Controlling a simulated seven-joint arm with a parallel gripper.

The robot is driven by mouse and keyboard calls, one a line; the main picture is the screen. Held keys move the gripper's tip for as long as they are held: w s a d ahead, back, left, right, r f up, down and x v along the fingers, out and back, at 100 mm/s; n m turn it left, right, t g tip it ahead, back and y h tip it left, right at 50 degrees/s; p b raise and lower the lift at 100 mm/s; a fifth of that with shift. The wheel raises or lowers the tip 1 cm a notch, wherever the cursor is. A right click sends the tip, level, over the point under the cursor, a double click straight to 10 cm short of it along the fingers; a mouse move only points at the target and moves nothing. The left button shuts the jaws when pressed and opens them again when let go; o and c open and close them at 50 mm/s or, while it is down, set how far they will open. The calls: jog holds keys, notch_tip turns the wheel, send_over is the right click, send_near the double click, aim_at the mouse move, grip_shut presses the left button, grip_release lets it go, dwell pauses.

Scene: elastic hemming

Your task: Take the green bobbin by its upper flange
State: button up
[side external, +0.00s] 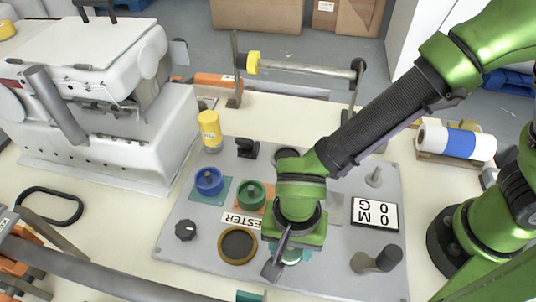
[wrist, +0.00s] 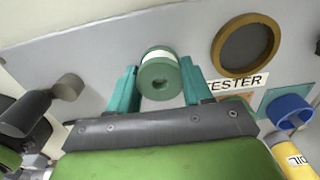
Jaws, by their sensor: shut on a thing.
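The green bobbin (wrist: 160,77) has two green flanges and a white winding between them. In the wrist view it sits between the two teal fingers of my gripper (wrist: 159,80), which is shut on it at the nearer flange, the one with a hole in its middle. In the side view my gripper (side external: 286,258) is low over the grey panel, and a small pale part of the bobbin (side external: 292,258) shows beside it; the rest is hidden. I cannot tell whether the bobbin touches the panel.
A yellow oil bottle (side external: 210,130) stands behind. A white sewing machine (side external: 95,90) is at left.

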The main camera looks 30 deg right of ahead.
jog(key=shift+r, duration=2.5)
